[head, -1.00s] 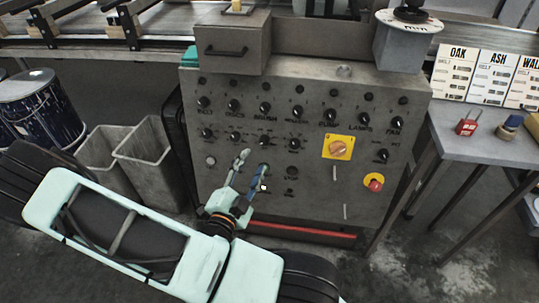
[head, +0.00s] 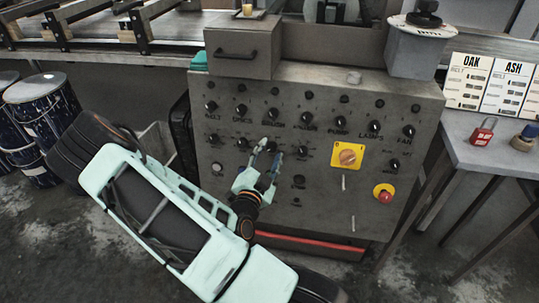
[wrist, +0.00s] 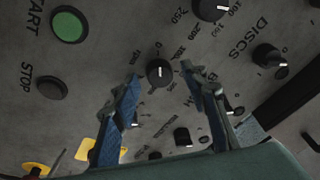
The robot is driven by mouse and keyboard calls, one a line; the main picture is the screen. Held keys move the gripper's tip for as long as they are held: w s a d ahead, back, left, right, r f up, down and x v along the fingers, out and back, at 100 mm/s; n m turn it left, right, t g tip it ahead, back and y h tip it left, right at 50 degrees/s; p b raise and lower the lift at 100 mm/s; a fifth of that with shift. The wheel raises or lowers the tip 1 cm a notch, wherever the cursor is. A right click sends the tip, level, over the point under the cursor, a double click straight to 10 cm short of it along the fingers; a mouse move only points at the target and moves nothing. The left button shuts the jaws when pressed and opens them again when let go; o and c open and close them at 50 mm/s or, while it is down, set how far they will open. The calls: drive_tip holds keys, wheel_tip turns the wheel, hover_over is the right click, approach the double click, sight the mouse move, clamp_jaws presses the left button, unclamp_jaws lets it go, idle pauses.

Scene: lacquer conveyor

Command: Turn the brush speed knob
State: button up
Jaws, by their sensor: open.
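The brush speed knob (wrist: 160,72) is a round black dial with a white pointer mark, on the grey control panel (head: 330,215). A number scale and the partly covered BRUSH label are near it in the wrist view. My gripper (wrist: 160,80) is open, with its blue-grey fingers apart and the knob appearing between the tips. I cannot tell whether the fingers touch it. In the head view my gripper (head: 270,147) is in front of the panel's lower knob row, below the BRUSH selector (head: 273,115), and its fingers partly hide that knob.
Close by are the DISCS selector (wrist: 270,57), another scaled dial (wrist: 210,8), the green START button (wrist: 70,25) and the black STOP button (wrist: 51,88). A yellow-backed rotary switch (head: 348,157) and red emergency stop (head: 384,194) are farther right. Blue drums (head: 42,118) stand left.

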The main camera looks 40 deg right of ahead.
clamp_jaws()
idle(0.3)
drive_tip(key=shift+r+p, duration=0.15)
drive_tip(key=shift+p, duration=0.25)
